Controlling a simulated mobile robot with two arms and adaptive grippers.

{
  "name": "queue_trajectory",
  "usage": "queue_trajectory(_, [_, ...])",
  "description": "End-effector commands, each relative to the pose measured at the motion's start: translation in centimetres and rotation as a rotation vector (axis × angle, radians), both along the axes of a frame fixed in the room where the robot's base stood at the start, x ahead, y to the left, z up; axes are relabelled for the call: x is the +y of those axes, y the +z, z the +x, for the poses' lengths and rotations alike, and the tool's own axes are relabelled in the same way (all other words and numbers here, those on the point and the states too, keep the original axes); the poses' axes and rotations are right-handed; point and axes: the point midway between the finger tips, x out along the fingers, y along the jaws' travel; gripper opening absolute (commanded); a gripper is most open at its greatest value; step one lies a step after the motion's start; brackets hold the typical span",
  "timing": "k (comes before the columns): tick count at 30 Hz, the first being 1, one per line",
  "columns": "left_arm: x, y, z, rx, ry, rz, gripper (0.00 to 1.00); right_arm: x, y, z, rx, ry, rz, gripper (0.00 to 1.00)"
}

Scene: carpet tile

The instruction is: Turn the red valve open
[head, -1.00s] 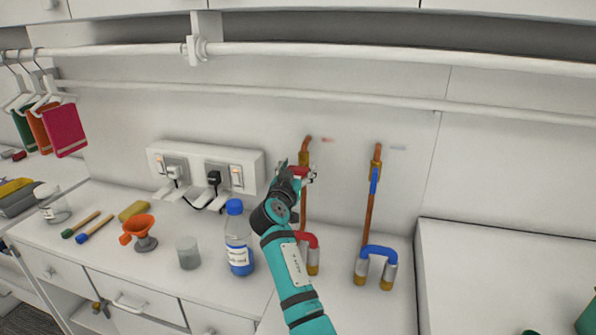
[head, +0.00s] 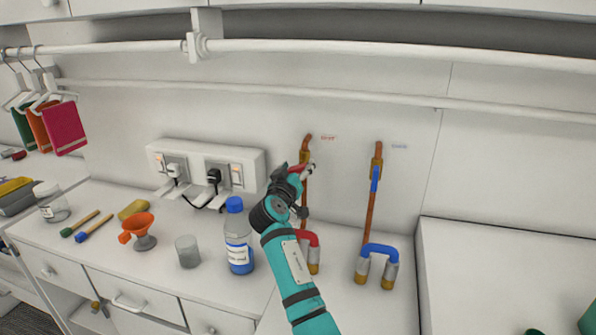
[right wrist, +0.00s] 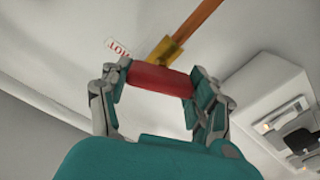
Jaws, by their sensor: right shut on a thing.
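The red valve's handle (head: 297,169) sits on a brass body on the left copper pipe (head: 304,195) by the wall. In the right wrist view the red handle (right wrist: 160,79) lies between my two fingers, in front of the brass valve body (right wrist: 166,50). My right gripper (head: 301,187) is shut on this handle and hides part of it in the head view. The blue valve handle (head: 375,180) on the right copper pipe (head: 369,215) lies along its pipe. My left gripper is not in view.
A blue-capped bottle (head: 238,240) stands close left of my right arm. A socket strip (head: 206,165) with plugs is on the wall. A white raised block (head: 500,270) is at right.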

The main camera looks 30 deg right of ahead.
Motion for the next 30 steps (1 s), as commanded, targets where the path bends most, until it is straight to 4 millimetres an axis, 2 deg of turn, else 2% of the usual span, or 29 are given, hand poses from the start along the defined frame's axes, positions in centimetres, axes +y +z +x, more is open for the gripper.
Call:
queue_trajectory(14, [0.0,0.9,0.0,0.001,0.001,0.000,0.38,0.1,0.2,0.2,0.345,0.002,-0.299,0.29])
queue_trajectory(30, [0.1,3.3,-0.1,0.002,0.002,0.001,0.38,0.2,0.1,0.2,0.713,0.001,-0.613,0.29])
